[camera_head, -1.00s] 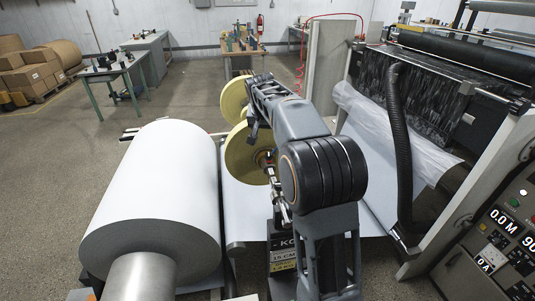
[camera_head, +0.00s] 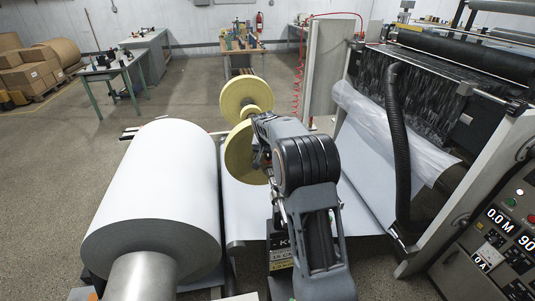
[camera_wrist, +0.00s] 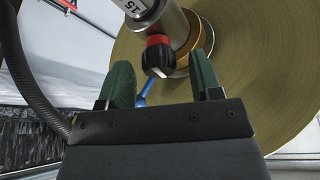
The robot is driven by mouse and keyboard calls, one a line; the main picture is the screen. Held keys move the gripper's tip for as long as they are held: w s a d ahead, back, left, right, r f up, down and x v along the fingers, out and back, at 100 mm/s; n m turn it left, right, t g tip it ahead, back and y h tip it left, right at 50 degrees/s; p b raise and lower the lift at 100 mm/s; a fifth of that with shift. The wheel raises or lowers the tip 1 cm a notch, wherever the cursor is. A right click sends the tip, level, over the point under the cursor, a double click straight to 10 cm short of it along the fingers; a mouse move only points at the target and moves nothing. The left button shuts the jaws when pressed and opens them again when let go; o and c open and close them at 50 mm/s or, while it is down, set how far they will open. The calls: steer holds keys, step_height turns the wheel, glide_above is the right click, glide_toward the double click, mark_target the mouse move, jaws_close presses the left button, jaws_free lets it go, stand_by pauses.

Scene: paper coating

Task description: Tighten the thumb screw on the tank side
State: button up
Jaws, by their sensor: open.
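In the wrist view, a black knob with a red band (camera_wrist: 158,52), which looks like a thumb screw, sits at the lower end of a metal cylinder (camera_wrist: 175,22) marked with numbers. My gripper (camera_wrist: 162,64) is open, with its two green fingers apart. The knob appears between the fingertips; I cannot tell how far beyond them it is, and no contact shows. A blue lever (camera_wrist: 141,94) shows low between the fingers. In the head view my arm hides the gripper and the knob. I cannot tell which part is the tank.
A large yellow disc (camera_wrist: 248,80) stands close behind the fingers; in the head view two yellow discs (camera_head: 240,92) stand beyond my arm. A big white paper roll (camera_head: 150,195) is at left. A black hose (camera_head: 397,150) and control panel (camera_head: 505,235) are at right.

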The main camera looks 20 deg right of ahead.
steer(key=shift+f, duration=0.15)
steer(key=c, duration=0.9)
